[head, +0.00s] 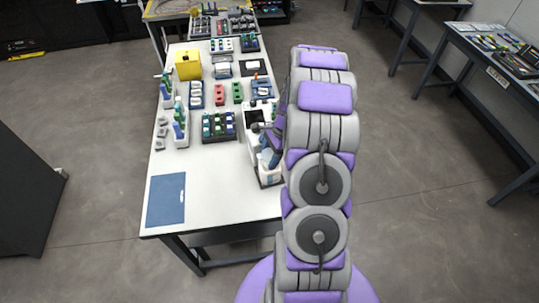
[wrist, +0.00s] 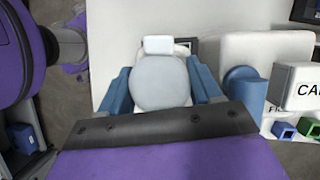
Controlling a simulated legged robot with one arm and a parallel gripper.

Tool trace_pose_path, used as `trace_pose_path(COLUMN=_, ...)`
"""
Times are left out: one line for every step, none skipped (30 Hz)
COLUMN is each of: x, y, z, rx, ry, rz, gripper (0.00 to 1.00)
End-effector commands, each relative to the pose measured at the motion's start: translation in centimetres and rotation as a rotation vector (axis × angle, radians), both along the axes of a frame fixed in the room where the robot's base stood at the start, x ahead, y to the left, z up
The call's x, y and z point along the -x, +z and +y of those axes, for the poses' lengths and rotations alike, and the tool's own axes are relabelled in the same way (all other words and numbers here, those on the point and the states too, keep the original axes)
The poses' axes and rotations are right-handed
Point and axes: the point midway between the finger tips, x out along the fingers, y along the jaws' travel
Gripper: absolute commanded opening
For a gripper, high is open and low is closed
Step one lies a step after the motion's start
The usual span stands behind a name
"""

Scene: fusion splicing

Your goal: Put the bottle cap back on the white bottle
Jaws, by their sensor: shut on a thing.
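In the wrist view my gripper (wrist: 161,86) has its two blue fingers on either side of a pale, round-topped piece, which looks like the bottle cap (wrist: 162,82). The fingers are shut on it. A small white block-like part (wrist: 157,44) shows just beyond it; I cannot tell what it belongs to. The white bottle cannot be made out for certain, and whatever is under the round piece is hidden. In the head view my gripper (head: 268,158) is low at the table's right edge, largely covered by my arm.
A blue cylinder (wrist: 243,92) and a white lettered box (wrist: 297,88) stand close to the right of my gripper. On the white table (head: 215,185) are a blue mat (head: 166,200), a dark rack of vials (head: 219,126) and a yellow box (head: 188,65). The table's near middle is clear.

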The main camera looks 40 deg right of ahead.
Motion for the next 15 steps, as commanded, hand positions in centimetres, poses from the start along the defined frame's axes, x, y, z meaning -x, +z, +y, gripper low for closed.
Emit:
trace_pose_path(x=0.00, y=0.01, z=0.00, rx=0.000, ry=0.000, rz=0.000, gripper=0.28)
trace_pose_path(x=-0.01, y=0.01, z=-0.01, rx=0.000, ry=0.000, rz=0.000, gripper=0.28)
trace_pose_path(x=0.00, y=0.00, z=0.01, rx=0.000, ry=0.000, rz=0.000, gripper=0.28)
trace_pose_path(x=0.00, y=0.01, z=0.01, rx=0.000, ry=0.000, rz=0.000, gripper=0.28)
trace_pose_path(x=0.00, y=0.00, z=0.01, rx=0.000, ry=0.000, rz=0.000, gripper=0.28)
trace_pose_path(x=0.00, y=-0.01, z=0.01, rx=0.000, ry=0.000, rz=0.000, gripper=0.28)
trace_pose_path(x=0.01, y=-0.02, z=0.01, rx=0.000, ry=0.000, rz=0.000, gripper=0.28)
trace_pose_path(x=0.01, y=-0.04, z=0.02, rx=0.000, ry=0.000, rz=0.000, gripper=0.28)
trace_pose_path(x=0.01, y=-0.08, z=0.02, rx=0.000, ry=0.000, rz=0.000, gripper=0.28)
trace_pose_path(x=0.01, y=-0.11, z=0.02, rx=-0.001, ry=0.000, rz=0.000, gripper=0.27)
trace_pose_path(x=0.01, y=-0.15, z=0.03, rx=-0.001, ry=0.000, rz=0.001, gripper=0.27)
trace_pose_path(x=0.00, y=-0.21, z=0.03, rx=-0.001, ry=0.000, rz=0.001, gripper=0.27)
trace_pose_path(x=0.01, y=-0.27, z=0.03, rx=-0.001, ry=0.000, rz=0.001, gripper=0.27)
trace_pose_path(x=0.01, y=-0.32, z=0.04, rx=-0.001, ry=-0.001, rz=0.001, gripper=0.27)
trace_pose_path(x=0.01, y=-0.40, z=0.05, rx=-0.001, ry=-0.001, rz=0.001, gripper=0.27)
